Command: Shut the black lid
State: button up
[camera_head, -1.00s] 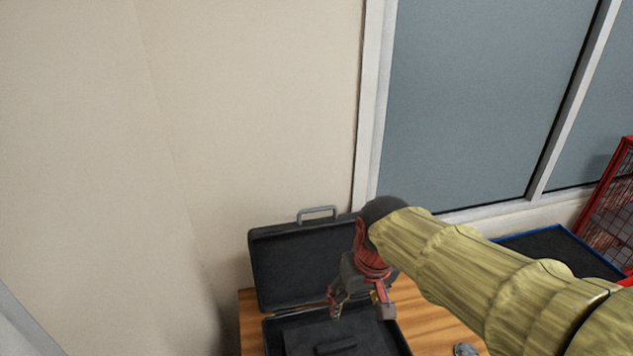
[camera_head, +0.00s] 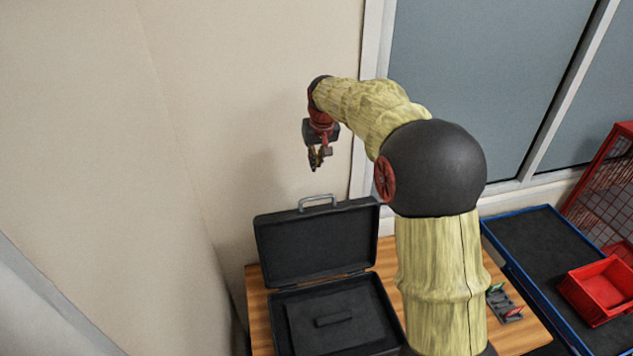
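The black lid (camera_head: 316,243) stands raised, leaning slightly back, at the rear of the open black case (camera_head: 375,317) on the wooden table. A grey handle (camera_head: 317,201) shows on the lid's top edge. The case base holds a dark insert with a small raised block (camera_head: 333,319). My gripper (camera_head: 316,163) hangs above the lid's top edge, near the wall, apart from the lid and pointing down. It is small here, and I cannot tell whether its fingers are open or shut. Nothing is seen in it.
The wooden table (camera_head: 258,312) shows around the case. Small green and red items (camera_head: 504,301) lie at its right. A blue-edged dark bench (camera_head: 545,244) carries a red bin (camera_head: 602,288) beyond. The beige wall (camera_head: 230,120) is close behind the lid.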

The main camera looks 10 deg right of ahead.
jog(key=p+x, duration=0.1)
jog(key=x, duration=0.9)
jog(key=shift+p, duration=0.35)
grip_shut()
jog(key=s+p, duration=0.1)
jog(key=s, duration=0.3)
jog(key=shift+s, duration=0.1)
